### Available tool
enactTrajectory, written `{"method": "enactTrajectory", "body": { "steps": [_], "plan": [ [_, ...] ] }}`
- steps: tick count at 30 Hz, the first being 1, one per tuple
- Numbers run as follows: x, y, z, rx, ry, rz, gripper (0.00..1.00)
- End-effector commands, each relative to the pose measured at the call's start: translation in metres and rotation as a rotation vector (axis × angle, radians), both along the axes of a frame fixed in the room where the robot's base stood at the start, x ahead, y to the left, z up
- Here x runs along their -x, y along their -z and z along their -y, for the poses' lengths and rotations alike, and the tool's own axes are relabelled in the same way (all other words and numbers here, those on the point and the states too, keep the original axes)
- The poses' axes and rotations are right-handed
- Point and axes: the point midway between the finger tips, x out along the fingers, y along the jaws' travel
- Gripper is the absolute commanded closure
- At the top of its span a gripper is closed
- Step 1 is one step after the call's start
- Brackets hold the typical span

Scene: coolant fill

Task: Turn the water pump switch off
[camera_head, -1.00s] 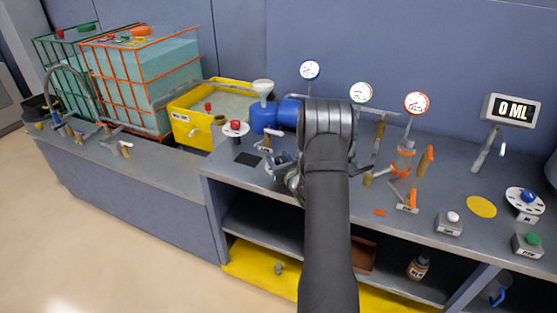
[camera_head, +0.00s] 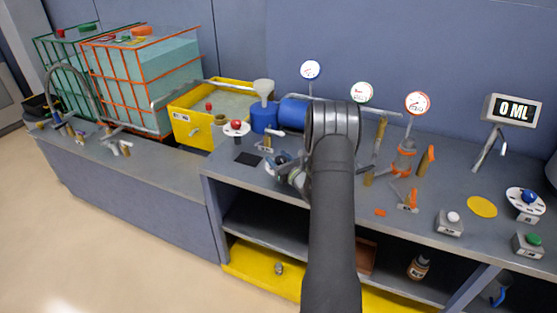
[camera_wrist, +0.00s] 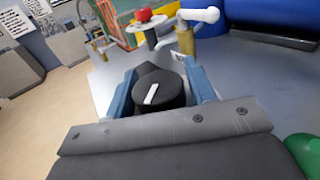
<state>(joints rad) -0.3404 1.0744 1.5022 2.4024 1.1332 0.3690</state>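A round black knob (camera_wrist: 159,92) with a white pointer line sits between the two blue fingers of my gripper (camera_wrist: 163,75) in the wrist view. The pointer is tilted a little to the right. It looks like a rotary switch; its label does not show. The fingers are apart on either side of the knob, close to its sides; I cannot tell whether they press on it. In the head view my gripper (camera_head: 283,165) is low over the bench, left of my dark arm, and the knob is hidden or too small to make out.
A red-topped control (camera_head: 235,127) stands left of my gripper, and a blue tank with a white funnel (camera_head: 263,91) behind it. A yellow tub (camera_head: 190,128) is further left. Gauges, orange-handled valves and push buttons (camera_head: 450,220) fill the right. The display (camera_head: 512,108) reads 0 ML.

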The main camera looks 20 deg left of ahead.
Motion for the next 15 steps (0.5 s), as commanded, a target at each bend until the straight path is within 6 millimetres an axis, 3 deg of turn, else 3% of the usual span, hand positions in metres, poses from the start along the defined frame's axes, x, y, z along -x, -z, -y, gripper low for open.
{"method": "enactTrajectory", "body": {
  "steps": [10, 15],
  "plan": [
    [0.000, 0.000, 0.001, 0.000, 0.001, 0.000, 0.37],
    [0.008, 0.001, 0.013, 0.001, 0.001, -0.002, 0.37]
  ]
}}
